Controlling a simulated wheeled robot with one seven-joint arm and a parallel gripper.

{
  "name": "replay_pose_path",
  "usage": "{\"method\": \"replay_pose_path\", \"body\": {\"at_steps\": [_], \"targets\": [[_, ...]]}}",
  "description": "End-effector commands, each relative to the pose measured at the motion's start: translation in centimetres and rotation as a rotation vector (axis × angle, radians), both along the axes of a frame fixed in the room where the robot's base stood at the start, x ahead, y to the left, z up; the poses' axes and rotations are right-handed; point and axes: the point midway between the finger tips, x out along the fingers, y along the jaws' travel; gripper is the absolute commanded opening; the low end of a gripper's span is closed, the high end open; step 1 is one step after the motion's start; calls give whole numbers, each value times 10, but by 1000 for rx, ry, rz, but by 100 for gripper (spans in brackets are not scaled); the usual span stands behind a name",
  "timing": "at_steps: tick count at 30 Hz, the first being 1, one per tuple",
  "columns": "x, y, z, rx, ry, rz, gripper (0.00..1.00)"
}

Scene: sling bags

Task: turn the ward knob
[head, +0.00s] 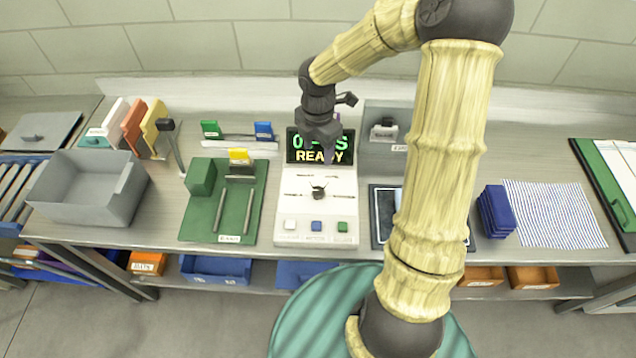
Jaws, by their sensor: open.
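The ward knob (319,193) is a small dark knob in the middle of a white control panel (290,210). Small dark markings surround it, and white, blue and green buttons sit along the panel's front. Behind it, a black display (294,146) shows green characters and the word "READY", partly covered by my gripper. My gripper (328,152) is dark and points down, in front of the display and above the far end of the panel. It appears apart from the knob and holds nothing that I can see. Its fingertips are small and hard to make out.
Left of the panel are a green board (205,222) with rails and a grey bin (70,190). A grey box (372,150) stands behind right. A dark-framed tablet (381,220) lies right, partly hidden by my arm. Blue blocks (495,212) and a striped cloth (555,215) lie farther right.

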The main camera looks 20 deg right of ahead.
Motion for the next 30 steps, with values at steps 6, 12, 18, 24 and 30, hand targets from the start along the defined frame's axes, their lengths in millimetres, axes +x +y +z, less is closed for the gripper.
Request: {"method": "replay_pose_path", "body": {"at_steps": [6, 12, 18, 24, 30], "targets": [[0, 0, -1, -1, 0, -2, 55], [-1, 0, -10, -2, 1, -2, 55], [-1, 1, -39, 0, 4, -2, 55], [-2, 1, -74, -1, 5, -2, 55], [-2, 1, -110, -1, 4, -2, 55]]}}
